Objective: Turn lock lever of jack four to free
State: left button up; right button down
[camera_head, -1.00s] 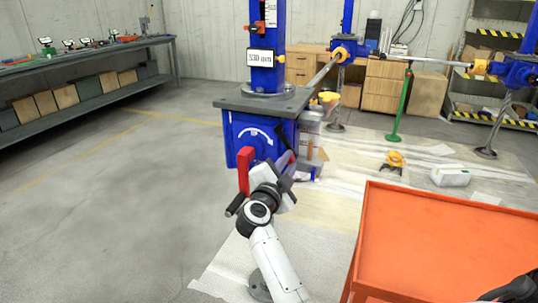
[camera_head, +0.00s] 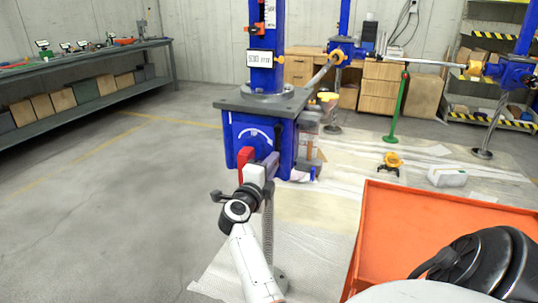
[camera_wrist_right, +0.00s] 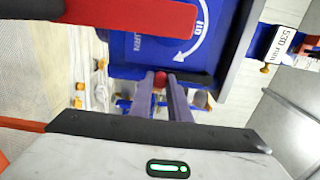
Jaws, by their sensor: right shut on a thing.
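The blue jack base (camera_head: 236,137) stands ahead, with a white curved arrow on its front and a display (camera_head: 261,58) reading 530 mm on its column. An upright red bar (camera_head: 244,163) stands in front of it. The bar also shows large at the upper left of the wrist view (camera_wrist_right: 130,17). My right gripper (camera_head: 270,163) is just right of this bar. In the wrist view its fingers (camera_wrist_right: 161,84) are shut on a small red knob (camera_wrist_right: 160,77) against the blue face. I cannot tell whether knob and bar belong together. My left gripper is out of view.
An orange tray table (camera_head: 375,225) stands to the right, close to my arm. A green stand (camera_head: 398,108), a yellow-topped item (camera_head: 392,160) and a white box (camera_head: 447,176) are behind it. The floor at left is clear, up to a long bench (camera_head: 90,53).

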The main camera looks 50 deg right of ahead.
jog(key=shift+a+f, duration=0.1)
jog(key=shift+f, duration=0.05)
jog(key=c, duration=1.8)
grip_release()
jog(key=shift+c, duration=0.2)
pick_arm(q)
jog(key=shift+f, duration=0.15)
pick_arm(e)
jog(key=shift+o, duration=0.9)
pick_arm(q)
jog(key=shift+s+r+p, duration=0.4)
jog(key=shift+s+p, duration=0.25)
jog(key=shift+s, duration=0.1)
pick_arm(e)
jog(key=v, duration=0.7)
jog(key=shift+a, duration=0.25)
